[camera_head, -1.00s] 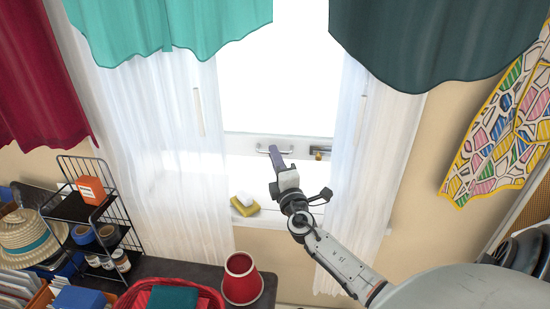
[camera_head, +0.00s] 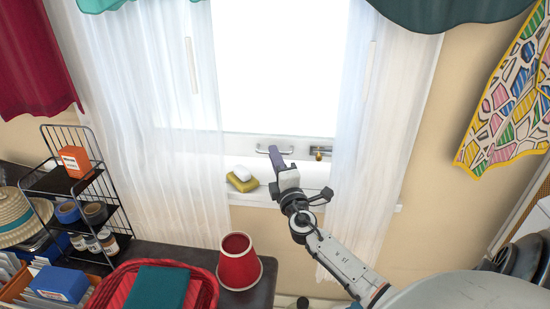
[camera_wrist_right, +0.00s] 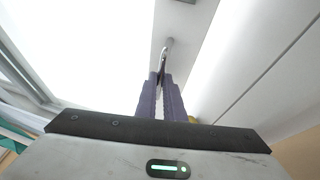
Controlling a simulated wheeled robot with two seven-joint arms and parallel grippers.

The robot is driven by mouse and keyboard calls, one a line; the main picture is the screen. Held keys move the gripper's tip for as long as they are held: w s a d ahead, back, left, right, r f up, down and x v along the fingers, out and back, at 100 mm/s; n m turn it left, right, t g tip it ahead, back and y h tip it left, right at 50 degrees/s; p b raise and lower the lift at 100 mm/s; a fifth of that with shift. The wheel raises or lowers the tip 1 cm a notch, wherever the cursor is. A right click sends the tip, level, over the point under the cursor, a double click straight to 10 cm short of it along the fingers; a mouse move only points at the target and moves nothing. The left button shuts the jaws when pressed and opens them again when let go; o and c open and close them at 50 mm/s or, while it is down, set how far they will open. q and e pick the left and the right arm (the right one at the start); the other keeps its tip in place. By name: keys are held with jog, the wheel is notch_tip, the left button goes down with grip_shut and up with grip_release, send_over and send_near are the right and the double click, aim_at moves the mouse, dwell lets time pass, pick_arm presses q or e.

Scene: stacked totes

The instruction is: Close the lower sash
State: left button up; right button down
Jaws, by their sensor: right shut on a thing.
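The lower sash shows in the head view as a bright pane above a white bottom rail (camera_head: 232,146). A metal bar handle (camera_head: 262,150) is on this rail, and it also shows in the right wrist view (camera_wrist_right: 168,45). My right gripper (camera_head: 274,152) is at the handle's right part, its purple fingers (camera_wrist_right: 162,82) shut on the bar. The rail is low, close above the white sill (camera_head: 310,180). I cannot tell whether a gap remains, as the gripper and bright light obscure the edge. My left gripper is out of view.
A yellow sponge with a white piece on top (camera_head: 243,180) lies on the sill left of the gripper. A brass latch (camera_head: 319,152) is right of the handle. Sheer curtains (camera_head: 155,130) hang on both sides. A red cup (camera_head: 240,262) and red basket (camera_head: 205,293) stand below.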

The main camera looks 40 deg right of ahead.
jog(key=c, duration=1.9)
grip_release()
jog(key=shift+a+f, duration=0.1)
jog(key=shift+o, duration=0.2)
jog(key=shift+s, duration=0.1)
